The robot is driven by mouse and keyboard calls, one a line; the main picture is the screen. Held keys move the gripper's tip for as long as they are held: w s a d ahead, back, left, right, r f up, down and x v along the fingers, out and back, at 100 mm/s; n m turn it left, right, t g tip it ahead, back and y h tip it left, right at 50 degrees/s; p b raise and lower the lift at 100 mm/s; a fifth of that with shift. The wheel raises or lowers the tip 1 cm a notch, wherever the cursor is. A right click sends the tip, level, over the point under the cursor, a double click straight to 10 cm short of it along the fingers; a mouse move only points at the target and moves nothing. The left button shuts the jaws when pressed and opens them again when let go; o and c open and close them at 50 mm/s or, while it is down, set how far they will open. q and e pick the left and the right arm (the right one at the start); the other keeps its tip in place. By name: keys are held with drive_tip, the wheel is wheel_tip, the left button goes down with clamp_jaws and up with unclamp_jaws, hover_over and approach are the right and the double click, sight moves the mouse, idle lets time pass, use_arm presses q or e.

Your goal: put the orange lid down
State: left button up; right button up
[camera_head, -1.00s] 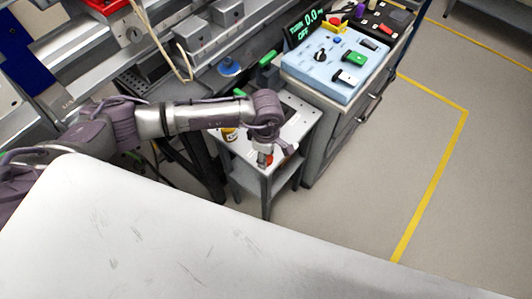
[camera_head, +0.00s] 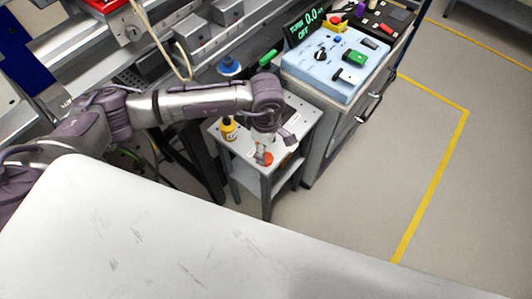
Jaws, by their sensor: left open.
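The orange lid (camera_head: 268,159) lies low at the front of a small grey side table (camera_head: 243,150), partly hidden by my gripper. My left gripper (camera_head: 262,158) points down right at the lid, over the table top. It is open, though its fingers are small and partly hidden. I cannot tell whether the fingers still touch the lid. My right gripper does not show.
A light-blue control panel (camera_head: 330,65) on a grey cabinet stands behind right. A white surface (camera_head: 190,235) fills the foreground. The floor at right is clear.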

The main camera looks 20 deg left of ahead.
use_arm(q)
wheel_tip(320, 180, up, 8)
drive_tip(key=b, duration=0.1)
drive_tip(key=shift+f, duration=0.1)
idle(0.4)
